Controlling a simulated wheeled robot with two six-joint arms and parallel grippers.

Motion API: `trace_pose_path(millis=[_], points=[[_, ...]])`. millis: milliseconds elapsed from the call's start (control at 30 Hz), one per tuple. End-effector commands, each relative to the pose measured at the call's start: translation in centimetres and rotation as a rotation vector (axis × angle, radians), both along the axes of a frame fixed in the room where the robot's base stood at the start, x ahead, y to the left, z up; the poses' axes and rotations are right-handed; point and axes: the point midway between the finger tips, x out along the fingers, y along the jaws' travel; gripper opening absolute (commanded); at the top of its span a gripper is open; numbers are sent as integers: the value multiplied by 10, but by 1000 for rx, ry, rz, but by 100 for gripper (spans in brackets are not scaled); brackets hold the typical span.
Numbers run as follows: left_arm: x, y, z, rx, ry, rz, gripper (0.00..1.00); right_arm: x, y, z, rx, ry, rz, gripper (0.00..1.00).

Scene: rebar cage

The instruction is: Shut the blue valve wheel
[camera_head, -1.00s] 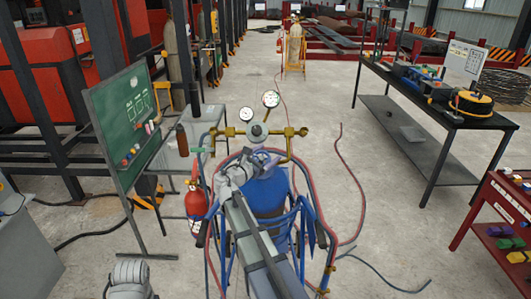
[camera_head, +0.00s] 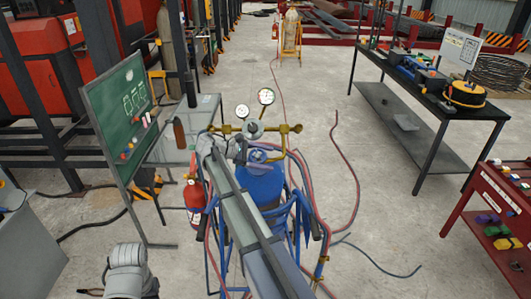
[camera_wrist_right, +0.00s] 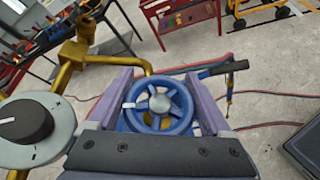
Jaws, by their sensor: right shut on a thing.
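The blue valve wheel (camera_wrist_right: 158,106) shows in the right wrist view, a spoked ring with a grey hub and one white mark on its left rim. My right gripper (camera_wrist_right: 156,82) is shut on it, with one finger on each side of the ring. In the head view my right gripper (camera_head: 238,150) is at the top of the blue gas cylinder (camera_head: 262,187), under the brass regulator (camera_head: 254,130). There the wheel is mostly hidden by the gripper and wrist. My left gripper is not in view; only a grey part of my left arm shows at the bottom left.
Two round gauges (camera_head: 266,96) rise above the regulator. A grey dial with a black knob (camera_wrist_right: 28,122) is close to the gripper's left in the wrist view. A red extinguisher (camera_head: 194,198) and green board (camera_head: 122,115) stand left. Red hoses (camera_head: 347,170) lie right on open floor.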

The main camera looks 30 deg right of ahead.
Motion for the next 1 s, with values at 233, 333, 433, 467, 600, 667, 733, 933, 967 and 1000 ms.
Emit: trace_pose_path(millis=[233, 333, 433, 467, 600, 667, 733, 933, 967, 1000], points=[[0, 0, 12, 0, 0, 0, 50, -1, 1, 0, 49, -32, -112, 28], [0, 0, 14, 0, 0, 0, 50, -2, 2, -1, 62, -41, -142, 28], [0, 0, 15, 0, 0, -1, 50, -3, 2, -2, 71, -46, -160, 28], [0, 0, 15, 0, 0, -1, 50, -3, 2, -2, 73, -47, -164, 28], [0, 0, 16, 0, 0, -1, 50, -4, 3, -3, 79, -52, -176, 28], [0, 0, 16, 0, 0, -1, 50, -4, 3, -3, 80, -52, -178, 28], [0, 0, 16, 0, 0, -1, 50, -4, 3, -3, 81, -52, -179, 28], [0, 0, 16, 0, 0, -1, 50, -4, 3, -3, 80, -52, -180, 28], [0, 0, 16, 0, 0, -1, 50, -4, 3, -3, 80, -52, -180, 28], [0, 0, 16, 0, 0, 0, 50, -4, 3, -3, 80, -52, -180, 86]])
